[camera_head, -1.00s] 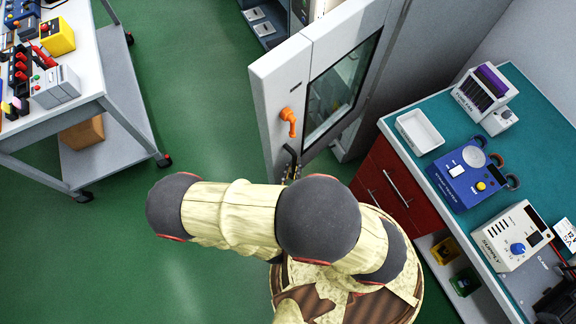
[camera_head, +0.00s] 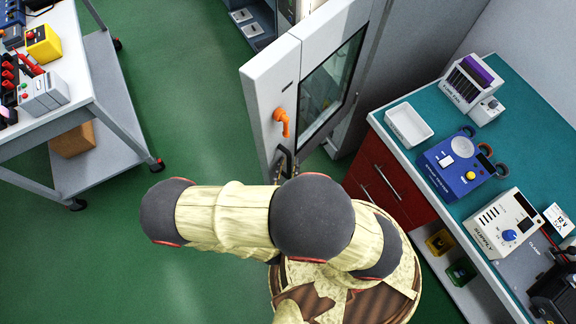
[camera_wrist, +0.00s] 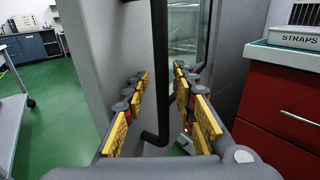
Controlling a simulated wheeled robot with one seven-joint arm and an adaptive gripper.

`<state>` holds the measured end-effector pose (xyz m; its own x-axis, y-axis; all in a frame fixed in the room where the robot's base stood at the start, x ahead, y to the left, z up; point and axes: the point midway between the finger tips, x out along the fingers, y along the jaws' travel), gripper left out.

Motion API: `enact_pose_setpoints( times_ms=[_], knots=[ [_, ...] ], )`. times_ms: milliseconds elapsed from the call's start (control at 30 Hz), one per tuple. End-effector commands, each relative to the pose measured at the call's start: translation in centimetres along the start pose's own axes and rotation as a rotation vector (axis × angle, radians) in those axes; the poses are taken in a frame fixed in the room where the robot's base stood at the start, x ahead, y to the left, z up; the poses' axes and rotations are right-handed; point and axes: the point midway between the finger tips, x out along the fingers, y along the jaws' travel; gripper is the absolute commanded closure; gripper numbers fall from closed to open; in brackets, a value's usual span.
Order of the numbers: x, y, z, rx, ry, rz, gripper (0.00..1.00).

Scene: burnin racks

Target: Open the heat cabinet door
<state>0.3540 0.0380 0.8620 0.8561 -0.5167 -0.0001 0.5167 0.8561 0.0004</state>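The heat cabinet door (camera_head: 262,88) is a pale grey panel beside a glass window (camera_head: 333,85), upright in the middle of the head view. It carries an orange latch (camera_head: 282,121). Below the latch is a dark bar handle (camera_head: 284,160), partly hidden by my arm. In the wrist view, the handle (camera_wrist: 158,70) runs down between the yellow-padded fingers of my gripper (camera_wrist: 158,108). The fingers are apart, with space visible on both sides of the bar.
A red-drawered bench (camera_head: 390,185) with a teal top stands close on the right, holding a white tray (camera_head: 408,124) and a blue instrument (camera_head: 455,167). A wheeled cart (camera_head: 110,165) stands on the left. Green floor (camera_head: 180,90) is clear between cart and door.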

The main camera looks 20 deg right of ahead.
Motion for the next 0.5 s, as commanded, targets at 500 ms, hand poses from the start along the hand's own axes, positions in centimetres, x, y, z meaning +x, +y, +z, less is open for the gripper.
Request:
enact_pose_setpoints(
  times_ms=[500],
  knots=[
    [-2.4, 0.1, 0.0, -0.002, 0.0, 0.005, 0.73]
  ],
)
